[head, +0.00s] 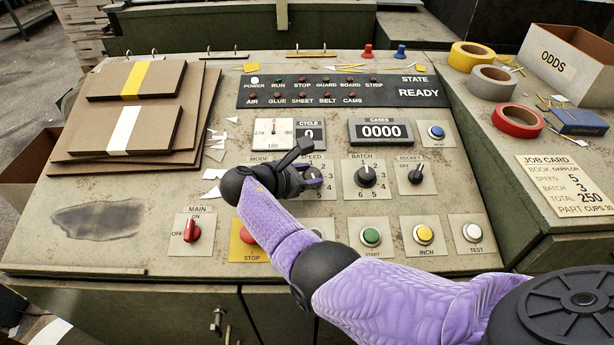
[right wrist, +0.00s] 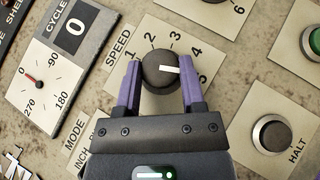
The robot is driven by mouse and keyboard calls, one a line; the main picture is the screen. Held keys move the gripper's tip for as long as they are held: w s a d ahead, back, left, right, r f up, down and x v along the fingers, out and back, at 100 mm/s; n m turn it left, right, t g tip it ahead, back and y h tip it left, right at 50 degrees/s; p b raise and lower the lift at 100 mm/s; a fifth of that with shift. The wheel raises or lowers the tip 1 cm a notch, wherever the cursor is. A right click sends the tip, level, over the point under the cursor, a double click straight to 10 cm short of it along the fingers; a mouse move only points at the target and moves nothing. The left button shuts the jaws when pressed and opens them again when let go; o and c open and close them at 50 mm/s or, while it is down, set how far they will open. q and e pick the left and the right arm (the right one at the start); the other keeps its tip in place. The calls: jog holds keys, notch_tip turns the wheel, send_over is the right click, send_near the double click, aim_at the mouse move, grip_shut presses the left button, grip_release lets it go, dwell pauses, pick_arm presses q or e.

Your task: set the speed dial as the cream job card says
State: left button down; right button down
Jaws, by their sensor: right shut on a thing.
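The cream job card (head: 568,186) at the right of the head view reads speed 5, batch 3, total 250. The dark round speed dial (right wrist: 157,62) shows in the right wrist view, with numbers around its upper side. Its white pointer lies toward the right, close to the 5. My right gripper (right wrist: 160,92) is shut on the dial, one purple finger on each side. In the head view my right gripper (head: 312,180) and wrist hide most of the dial and part of its plate. My left gripper is not in view.
The batch dial (head: 366,176) and socket dial (head: 416,175) sit to the right of the speed dial. Below are the red main switch (head: 192,230) and several push buttons, including the yellow inch button (head: 424,234). Cardboard stacks (head: 140,105) lie at left; tape rolls (head: 517,121) at right.

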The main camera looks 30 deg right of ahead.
jog(key=shift+f, duration=0.1)
dwell(0.3)
jog(key=shift+c, duration=1)
grip_release()
jog(key=p+v, duration=0.3)
jog(key=v, duration=0.6)
jog(key=shift+a+r, duration=0.15)
jog(key=shift+r, duration=0.05)
jog(key=shift+a, duration=0.3)
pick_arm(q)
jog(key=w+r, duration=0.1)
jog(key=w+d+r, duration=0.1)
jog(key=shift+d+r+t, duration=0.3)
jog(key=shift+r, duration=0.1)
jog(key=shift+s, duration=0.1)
